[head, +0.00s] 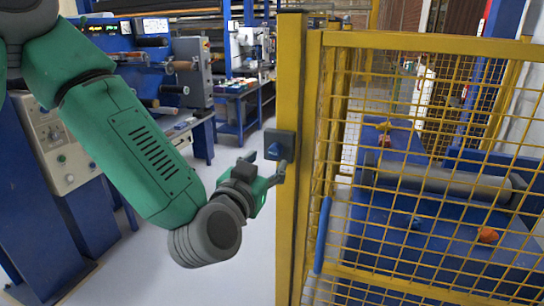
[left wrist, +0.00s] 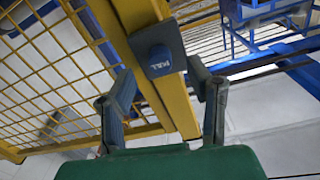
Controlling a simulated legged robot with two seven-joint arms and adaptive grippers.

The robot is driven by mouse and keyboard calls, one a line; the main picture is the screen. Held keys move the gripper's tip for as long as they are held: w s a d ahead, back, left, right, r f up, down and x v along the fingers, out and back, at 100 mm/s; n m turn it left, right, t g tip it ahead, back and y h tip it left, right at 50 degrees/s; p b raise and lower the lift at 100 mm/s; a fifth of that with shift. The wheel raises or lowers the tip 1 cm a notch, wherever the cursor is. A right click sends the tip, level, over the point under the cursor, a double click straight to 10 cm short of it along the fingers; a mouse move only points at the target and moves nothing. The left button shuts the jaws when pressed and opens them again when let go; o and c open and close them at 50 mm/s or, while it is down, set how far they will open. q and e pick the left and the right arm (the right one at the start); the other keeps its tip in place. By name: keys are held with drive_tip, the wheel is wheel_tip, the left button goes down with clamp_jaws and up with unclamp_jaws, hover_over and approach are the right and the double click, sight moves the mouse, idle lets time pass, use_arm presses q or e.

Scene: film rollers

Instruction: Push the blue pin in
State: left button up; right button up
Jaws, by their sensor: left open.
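The blue pin (head: 275,149) sticks out of a dark square block (head: 284,138) on a yellow post. In the left wrist view the pin (left wrist: 159,61) shows end-on, with white lettering that looks like "PULL". My left gripper (head: 266,165) is open and empty, close in front of the block. In the left wrist view its two fingers (left wrist: 160,80) stand apart, one on each side of the pin. I cannot tell whether either finger touches the pin or block. My right gripper is out of view.
The yellow post (head: 290,220) carries a yellow mesh gate (head: 430,150) to its right. Behind the mesh lies a blue machine with a grey roller (head: 445,182). A blue cabinet (head: 60,180) stands at left. The grey floor (head: 150,270) left of the post is clear.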

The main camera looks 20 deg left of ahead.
use_arm(q)
drive_tip(key=s, duration=0.3)
drive_tip(key=shift+a, duration=0.1)
